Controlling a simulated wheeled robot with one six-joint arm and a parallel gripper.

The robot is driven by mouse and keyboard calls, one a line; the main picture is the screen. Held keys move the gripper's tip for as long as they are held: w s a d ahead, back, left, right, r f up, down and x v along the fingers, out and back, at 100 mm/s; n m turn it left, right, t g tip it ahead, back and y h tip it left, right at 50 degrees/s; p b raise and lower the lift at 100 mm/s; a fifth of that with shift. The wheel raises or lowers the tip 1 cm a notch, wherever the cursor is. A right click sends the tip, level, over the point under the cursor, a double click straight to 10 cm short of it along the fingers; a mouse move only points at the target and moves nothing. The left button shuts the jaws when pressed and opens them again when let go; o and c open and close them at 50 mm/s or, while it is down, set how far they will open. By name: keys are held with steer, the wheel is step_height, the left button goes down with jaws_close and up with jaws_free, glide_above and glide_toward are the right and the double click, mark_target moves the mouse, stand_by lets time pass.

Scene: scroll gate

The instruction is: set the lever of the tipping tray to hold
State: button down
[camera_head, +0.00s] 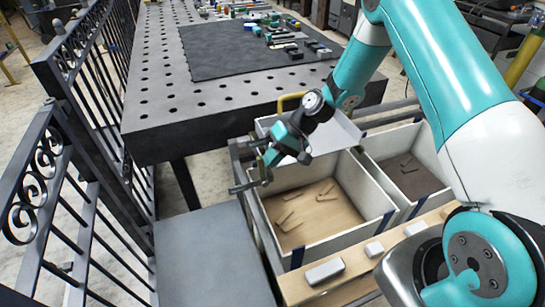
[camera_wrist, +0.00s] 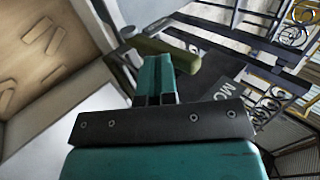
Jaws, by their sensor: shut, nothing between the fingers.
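The tipping tray (camera_head: 338,133) is a pale shallow tray behind the wooden-floored bin, partly hidden by my arm. A short olive-yellow bar (camera_head: 262,168), which looks like the lever's handle, stands at the left bin's back left corner. In the wrist view the olive bar (camera_wrist: 165,54) lies across the tips of my teal fingers. My gripper (camera_head: 270,157) is shut with nothing between its fingers; it also shows in the wrist view (camera_wrist: 154,75). The fingertips are close against or touching the bar; I cannot tell which. The lever's setting cannot be read.
The wooden-floored bin (camera_head: 388,213) and a dark-floored bin (camera_head: 439,157) hold several small flat pieces. A perforated table (camera_head: 160,140) stands behind. A black gate (camera_head: 85,150) is on the left. A wooden ledge (camera_head: 295,290) bears several white blocks. A grey surface (camera_head: 205,250) is bare.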

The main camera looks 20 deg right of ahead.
mark_target(258, 157)
steer(key=a+h, duration=0.1)
steer(key=a+h+p, duration=0.1)
steer(key=h, duration=0.1)
steer(key=shift+a+r, duration=0.35)
steer(key=shift+a+f+h+p, duration=0.1)
steer(key=shift+a+h+p, duration=0.45)
steer(key=shift+h, duration=0.45)
steer(key=a+f+h+b, duration=0.4)
steer(key=a+f+h, duration=0.1)
steer(key=h, duration=0.3)
steer(key=shift+a+f+h, duration=0.3)
steer(key=shift+a+h, duration=0.1)
steer(key=shift+a, duration=0.35)
steer(key=shift+f, duration=0.15)
